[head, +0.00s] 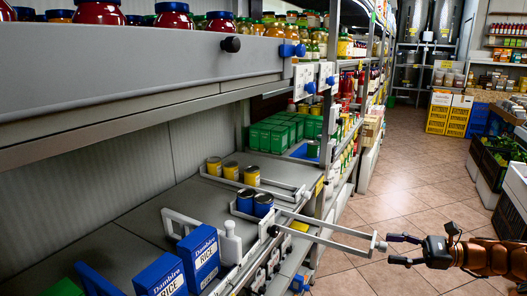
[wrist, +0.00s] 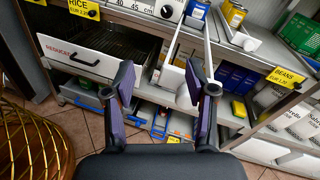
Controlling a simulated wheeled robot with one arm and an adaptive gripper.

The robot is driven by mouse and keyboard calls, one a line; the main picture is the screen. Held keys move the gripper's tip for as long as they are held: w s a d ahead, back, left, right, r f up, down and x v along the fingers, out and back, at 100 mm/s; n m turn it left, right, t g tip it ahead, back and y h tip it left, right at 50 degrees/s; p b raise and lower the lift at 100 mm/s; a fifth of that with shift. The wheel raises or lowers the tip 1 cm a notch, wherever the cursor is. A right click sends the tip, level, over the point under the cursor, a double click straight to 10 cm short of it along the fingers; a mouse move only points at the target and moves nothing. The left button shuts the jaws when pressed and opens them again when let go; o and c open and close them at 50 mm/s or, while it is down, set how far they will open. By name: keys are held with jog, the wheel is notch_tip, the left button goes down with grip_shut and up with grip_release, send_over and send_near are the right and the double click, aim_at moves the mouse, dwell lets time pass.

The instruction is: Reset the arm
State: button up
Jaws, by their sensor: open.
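My gripper (head: 391,249) is at the right in the head view, in front of the shelf, with its arm coming in from the right edge. Its two fingers are apart and nothing is between them. In the wrist view my gripper (wrist: 160,82) points at the shelf front, its dark purple-lined fingers spread. A pale sliding rack (head: 345,243) sticks out of the shelf; its front end is close to my fingertips. I cannot tell whether they touch. The rack's rails show beyond the fingers in the wrist view (wrist: 208,45). Two dark blue cans (head: 254,204) stand at its rear.
Blue rice boxes (head: 199,253) and yellow-labelled cans (head: 231,171) stand on the shelf at the left. A wicker object (wrist: 30,142) is at the lower left in the wrist view. Produce crates (head: 508,180) line the right side. The tiled aisle floor (head: 400,195) between is clear.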

jog(key=s+a+r+n+g+h, duration=0.1)
jog(key=s+a+r+n+g, duration=0.15)
jog(key=a, duration=0.45)
jog(key=s+a+r+n+g, duration=0.1)
jog(key=a+n+g, duration=0.2)
jog(key=a, duration=0.4)
jog(key=s+a+n+g+h, duration=0.3)
jog(key=s+a+n+h, duration=0.15)
jog(key=s+a, duration=0.55)
jog(key=s+a+f+n+g+h, duration=0.15)
jog(key=s+f+n+h, duration=0.3)
jog(key=s, duration=0.55)
jog(key=s+d+f+n+t+h, duration=0.2)
jog(key=s+d+f+n+h, duration=0.2)
jog(key=s+d+h, duration=0.45)
notch_tip(320, 180, up, 20)
jog(key=s+a+y+p, duration=0.1)
jog(key=s+y+p, duration=0.1)
jog(key=p, duration=1.6)
jog(key=shift+a+r+t+p, duration=0.25)
jog(key=shift+a+t+p, duration=0.05)
jog(key=shift+p, duration=0.1)
